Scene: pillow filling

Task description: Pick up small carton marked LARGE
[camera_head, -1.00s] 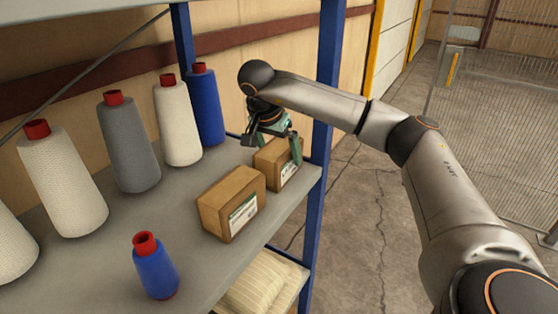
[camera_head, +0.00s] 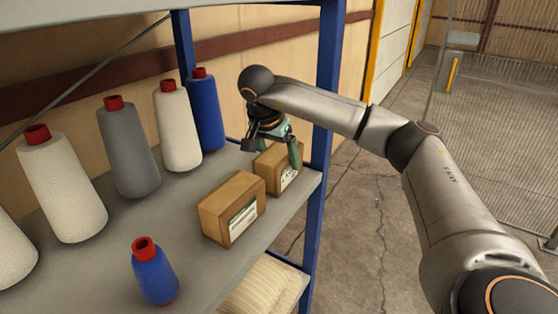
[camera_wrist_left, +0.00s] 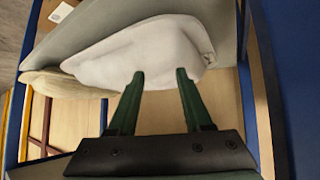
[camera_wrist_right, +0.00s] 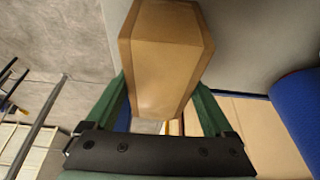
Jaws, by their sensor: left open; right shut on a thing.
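Two small brown cartons stand on the upper shelf in the head view. The nearer carton (camera_head: 231,207) has a white label on its front; its print is too small to read. The farther carton (camera_head: 275,170) stands by the blue post, its label partly covered by a finger. My right gripper (camera_head: 278,152) is shut on this farther carton from above. The carton fills the space between the green fingers in the right wrist view (camera_wrist_right: 165,75). My left gripper (camera_wrist_left: 158,75) is open and empty in the left wrist view, with a white pillow-like bundle (camera_wrist_left: 150,50) beyond its fingertips.
Several yarn cones line the back of the grey shelf (camera_head: 160,235), including a grey one (camera_head: 128,150) and a tall blue one (camera_head: 208,112). A small blue cone (camera_head: 155,273) stands in front. A blue post (camera_head: 322,130) rises close right of my right gripper. Striped pillows (camera_head: 262,288) lie below.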

